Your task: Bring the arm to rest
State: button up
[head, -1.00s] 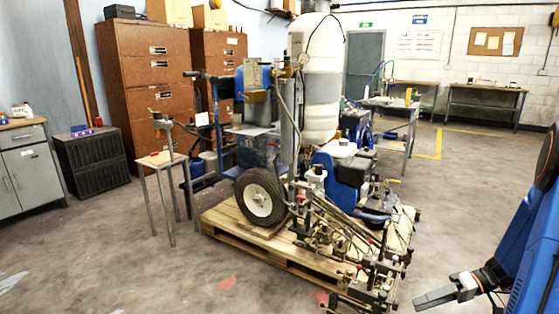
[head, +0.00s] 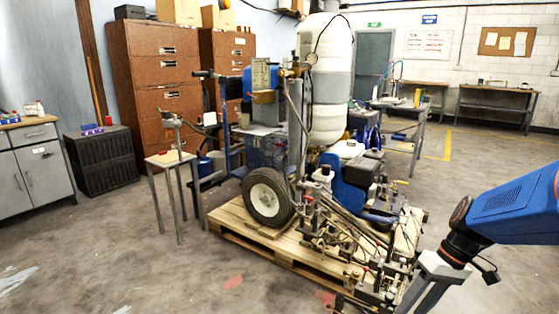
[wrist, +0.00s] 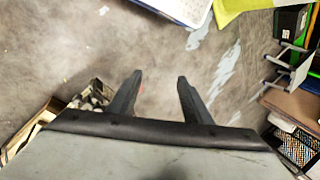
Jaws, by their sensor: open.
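My blue arm (head: 515,212) reaches in from the right edge of the head view, with its forearm sloping down to the left. My gripper (head: 416,303) hangs below a dark wrist joint, pointing down and left at the bottom of the view, in front of the pallet's right corner. In the wrist view, my gripper (wrist: 158,80) has its two dark fingers spread apart, with only bare floor between them. It holds nothing. The fingertips are partly cut off by the lower edge of the head view.
The line striper (head: 345,180), with a white tank and black tyre, stands on a wooden pallet (head: 240,242) close to my gripper. A small table (head: 170,157), brown cabinets (head: 165,60) and a workbench (head: 500,90) stand farther back. Floor at the left front is clear.

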jog(key=s+a+r+m+t+h, duration=0.2)
jog(key=s+a+r+t+h, duration=0.1)
jog(key=s+r, duration=0.4)
jog(key=shift+s+a+r+m+t+h, duration=0.3)
jog(key=shift+s+t+h, duration=0.6)
jog(key=shift+s+t, duration=0.55)
